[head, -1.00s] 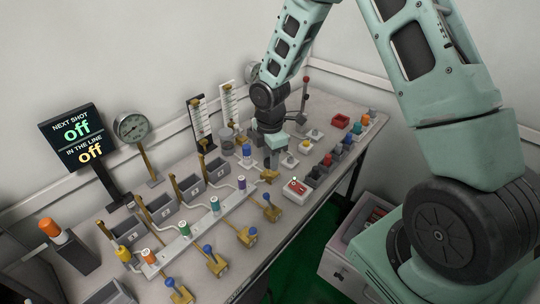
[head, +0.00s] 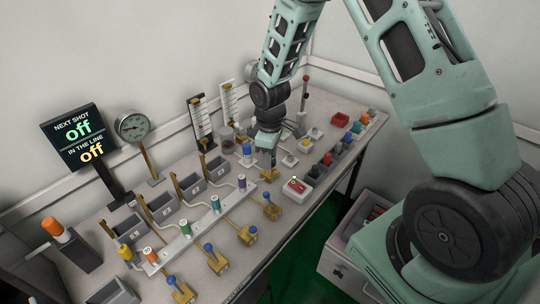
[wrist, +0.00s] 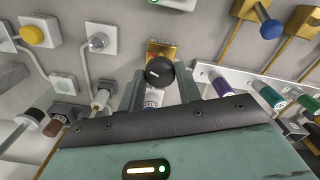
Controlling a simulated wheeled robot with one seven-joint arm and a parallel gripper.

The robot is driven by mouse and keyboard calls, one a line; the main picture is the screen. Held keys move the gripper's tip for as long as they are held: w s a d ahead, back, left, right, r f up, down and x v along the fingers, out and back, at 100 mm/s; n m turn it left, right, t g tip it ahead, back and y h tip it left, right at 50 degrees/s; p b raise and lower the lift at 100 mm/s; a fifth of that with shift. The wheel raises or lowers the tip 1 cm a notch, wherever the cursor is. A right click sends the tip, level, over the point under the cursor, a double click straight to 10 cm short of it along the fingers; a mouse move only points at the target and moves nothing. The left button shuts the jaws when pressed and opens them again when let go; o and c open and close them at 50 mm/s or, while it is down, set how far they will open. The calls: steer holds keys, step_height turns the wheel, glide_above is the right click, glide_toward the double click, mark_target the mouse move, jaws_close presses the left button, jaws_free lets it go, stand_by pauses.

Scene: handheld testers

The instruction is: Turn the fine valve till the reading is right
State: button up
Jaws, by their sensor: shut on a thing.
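A brass valve block (wrist: 160,48) with a round black knob (wrist: 159,72) sits between my fingers in the wrist view; I take it for the fine valve. My gripper (wrist: 161,80) is shut on the black knob from above. In the head view my gripper (head: 268,160) stands upright over the brass block (head: 267,175), and the knob is hidden there. A black display (head: 77,139) reads "NEXT SHOT off" and "IN THE LINE off". A round dial gauge (head: 132,127) stands beside it, too small to read. Two tall scaled tubes (head: 202,122) stand behind.
A white rail (head: 188,236) with several coloured-capped fittings runs left of my gripper. Blue-knobbed brass valves (head: 248,235) line the front. A white box with a red top (head: 296,187) and several coloured buttons (head: 345,140) are close on the right. Grey bins (head: 190,189) stand behind the rail.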

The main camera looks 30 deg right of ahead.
steer(key=shift+m, duration=0.3)
steer(key=o, duration=1)
step_height(320, 180, up, 18)
steer(key=shift+f, duration=0.25)
stand_by(0.3)
steer(key=s+a, duration=0.8)
steer(key=s, duration=0.5)
steer(key=s+a+r, duration=0.1)
steer(key=s+a, duration=0.8)
steer(key=s, duration=0.5)
steer(key=shift+r+y, duration=0.15)
steer(key=shift+y, duration=0.15)
